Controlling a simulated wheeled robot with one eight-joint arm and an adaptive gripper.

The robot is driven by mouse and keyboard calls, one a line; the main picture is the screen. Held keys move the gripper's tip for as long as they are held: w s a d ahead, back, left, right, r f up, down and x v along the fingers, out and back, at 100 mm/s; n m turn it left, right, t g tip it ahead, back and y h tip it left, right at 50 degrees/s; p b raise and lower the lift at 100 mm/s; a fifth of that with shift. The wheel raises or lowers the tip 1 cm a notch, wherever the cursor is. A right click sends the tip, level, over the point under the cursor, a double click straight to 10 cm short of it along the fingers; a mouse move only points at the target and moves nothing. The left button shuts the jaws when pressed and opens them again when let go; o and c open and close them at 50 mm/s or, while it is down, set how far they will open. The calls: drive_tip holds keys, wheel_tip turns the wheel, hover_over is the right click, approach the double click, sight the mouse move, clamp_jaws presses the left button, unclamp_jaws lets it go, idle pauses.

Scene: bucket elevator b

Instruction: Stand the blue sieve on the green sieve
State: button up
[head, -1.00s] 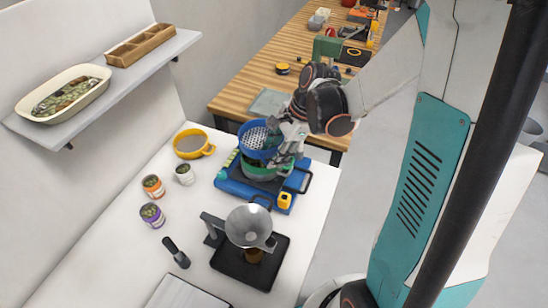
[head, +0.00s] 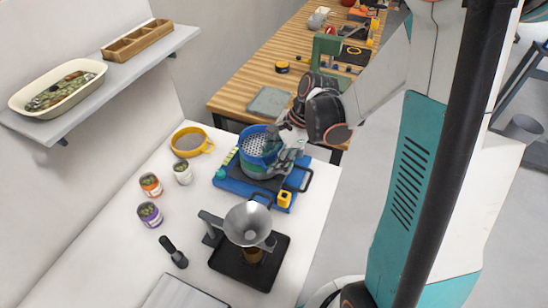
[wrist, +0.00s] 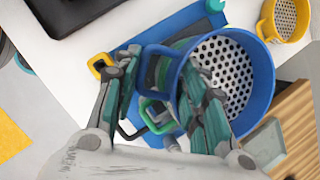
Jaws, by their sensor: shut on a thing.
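The blue sieve (head: 250,143), with a perforated grey bottom (wrist: 222,70), is over the green sieve (head: 250,168) in the head view. It looks slightly tilted, and I cannot tell whether it rests fully on the green rim. My gripper (head: 284,152) is shut on the blue sieve at its handle side. In the wrist view my gripper (wrist: 160,66) has one finger inside the blue sieve and one outside. The green sieve's handle (wrist: 149,118) shows below the blue one; most of the green sieve is hidden.
The green sieve stands on a blue base (head: 228,184). A yellow sieve (head: 207,147) and a white-grey can (head: 183,174) are to the left. A funnel on a stand (head: 248,224) with a black tray (head: 226,262) is in front. Two labelled jars (head: 150,214) stand further left.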

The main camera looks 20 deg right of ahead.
drive_tip(key=o, duration=1.2)
drive_tip(key=shift+c, duration=0.2)
drive_tip(key=shift+r, duration=0.15)
drive_tip(key=p+v, duration=0.3)
drive_tip(key=v, duration=1)
drive_tip(key=shift+a, duration=0.2)
